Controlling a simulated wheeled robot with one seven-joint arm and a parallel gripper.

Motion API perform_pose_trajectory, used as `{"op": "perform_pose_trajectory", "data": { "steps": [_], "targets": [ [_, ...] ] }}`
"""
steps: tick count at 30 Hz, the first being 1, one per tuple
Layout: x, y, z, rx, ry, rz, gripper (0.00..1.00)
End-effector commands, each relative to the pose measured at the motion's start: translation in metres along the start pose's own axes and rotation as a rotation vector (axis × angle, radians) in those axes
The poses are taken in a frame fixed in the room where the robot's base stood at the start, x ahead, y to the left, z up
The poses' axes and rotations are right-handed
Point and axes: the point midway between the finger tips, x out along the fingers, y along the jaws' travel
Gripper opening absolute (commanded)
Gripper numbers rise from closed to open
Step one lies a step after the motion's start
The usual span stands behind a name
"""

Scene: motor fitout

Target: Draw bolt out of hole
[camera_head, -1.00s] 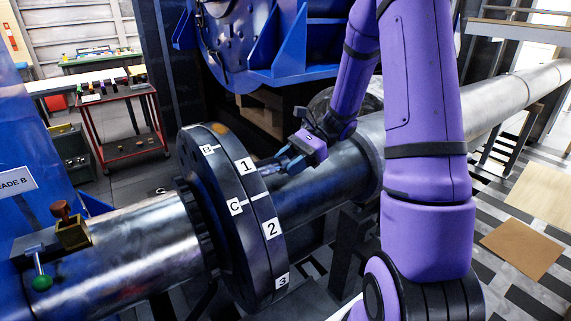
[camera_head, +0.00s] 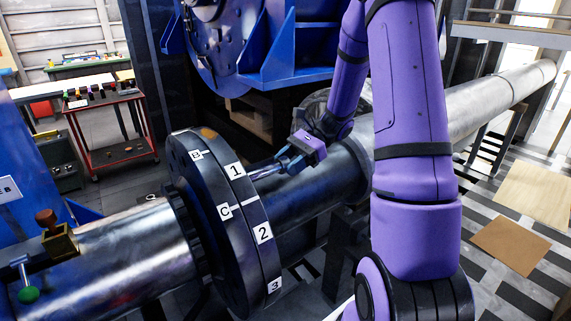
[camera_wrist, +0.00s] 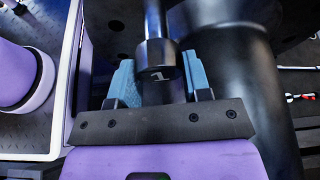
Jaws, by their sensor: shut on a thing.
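My gripper (camera_head: 287,163) is beside the right face of the dark round flange (camera_head: 247,257), close to label 1. Its blue fingers are shut on the head of a metal bolt (camera_head: 265,173), and the wrist view shows a finger on each side of it. In the wrist view the bolt's head carries a "1", and its shank (camera_wrist: 154,18) runs up the picture towards the dark flange. A length of shank is bare between the flange and my gripper. I cannot tell whether its tip is still inside the hole.
A large steel pipe (camera_head: 455,112) runs from the flange to the upper right, just below my gripper. A blue machine (camera_head: 285,50) stands behind. A red cart (camera_head: 120,153) is at the back left.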

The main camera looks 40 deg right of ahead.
Motion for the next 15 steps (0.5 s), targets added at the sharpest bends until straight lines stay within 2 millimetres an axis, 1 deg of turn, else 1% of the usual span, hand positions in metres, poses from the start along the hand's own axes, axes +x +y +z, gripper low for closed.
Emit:
{"op": "perform_pose_trajectory", "data": {
  "steps": [15],
  "targets": [
    [-0.015,0.0,-0.006,-0.001,-0.002,-0.001,0.0]
  ]
}}
